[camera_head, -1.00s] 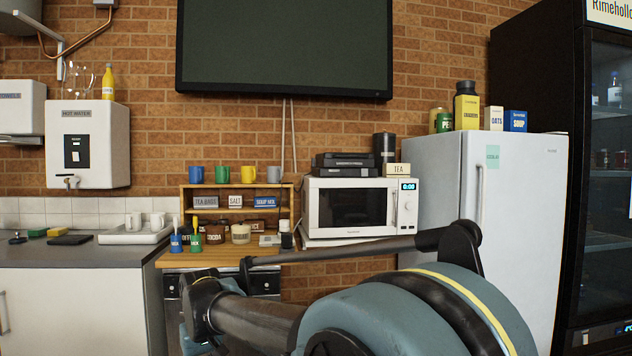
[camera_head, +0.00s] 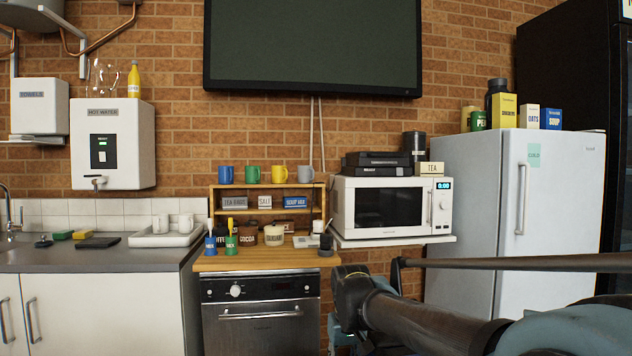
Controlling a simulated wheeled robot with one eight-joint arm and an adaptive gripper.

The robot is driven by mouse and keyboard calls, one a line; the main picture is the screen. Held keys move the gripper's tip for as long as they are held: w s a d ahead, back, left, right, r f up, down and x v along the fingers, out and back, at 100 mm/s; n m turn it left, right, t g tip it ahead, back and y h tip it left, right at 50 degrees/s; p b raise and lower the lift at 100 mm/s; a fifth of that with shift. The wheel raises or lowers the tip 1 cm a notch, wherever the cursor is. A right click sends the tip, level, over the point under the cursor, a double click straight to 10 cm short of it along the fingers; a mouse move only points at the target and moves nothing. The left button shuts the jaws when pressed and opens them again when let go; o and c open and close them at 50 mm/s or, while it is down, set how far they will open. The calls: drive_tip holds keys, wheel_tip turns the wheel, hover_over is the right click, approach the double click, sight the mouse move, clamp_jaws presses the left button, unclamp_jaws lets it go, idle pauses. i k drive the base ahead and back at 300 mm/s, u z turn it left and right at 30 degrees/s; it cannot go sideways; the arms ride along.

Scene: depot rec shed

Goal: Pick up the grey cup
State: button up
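The grey cup (camera_head: 305,174) stands upright on top of a small wooden shelf (camera_head: 268,187), at the right end of a row of cups. A yellow cup (camera_head: 279,174) is just to its left, then a green cup (camera_head: 252,174) and a blue cup (camera_head: 225,174). Nothing covers the grey cup in this view. My arm comes in from the lower right, below and to the right of the shelf and well apart from the cup. My gripper cannot be made out in the picture.
The shelf stands on a wooden counter (camera_head: 262,262) crowded with jars and labelled pots. A microwave (camera_head: 392,207) is close on the right, with a fridge (camera_head: 470,180) beyond. A dark screen (camera_head: 313,45) hangs above. A white tray (camera_head: 166,240) with white cups is left.

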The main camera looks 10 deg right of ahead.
sight(305, 172)
drive_tip(key=z, duration=0.05)
drive_tip(key=i, duration=1)
drive_tip(key=u, duration=0.05)
